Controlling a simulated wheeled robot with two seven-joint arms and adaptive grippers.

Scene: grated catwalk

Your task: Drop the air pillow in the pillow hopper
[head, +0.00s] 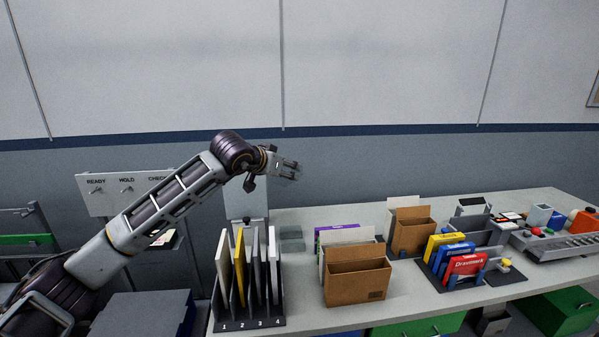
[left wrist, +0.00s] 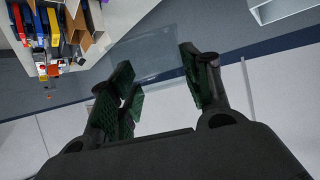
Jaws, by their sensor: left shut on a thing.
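My left gripper (head: 286,168) is raised above the back of the counter, in front of the wall. In the left wrist view its green-padded fingers (left wrist: 160,82) are closed on a clear, thin, see-through sheet, the air pillow (left wrist: 150,58), which reaches out beyond the fingertips. The pillow is too faint to make out in the head view. I cannot identify the pillow hopper for sure; a pale upright housing (head: 245,190) stands below the gripper, and a white-edged box (left wrist: 272,10) shows at the top of the left wrist view. My right gripper is not in view.
On the counter (head: 330,215) stand a numbered rack (head: 250,308) of upright panels, an open cardboard box (head: 357,280), another box (head: 410,232), and a rack of colored boxes (head: 465,265). A switch panel (head: 125,188) is at left. The air around the gripper is clear.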

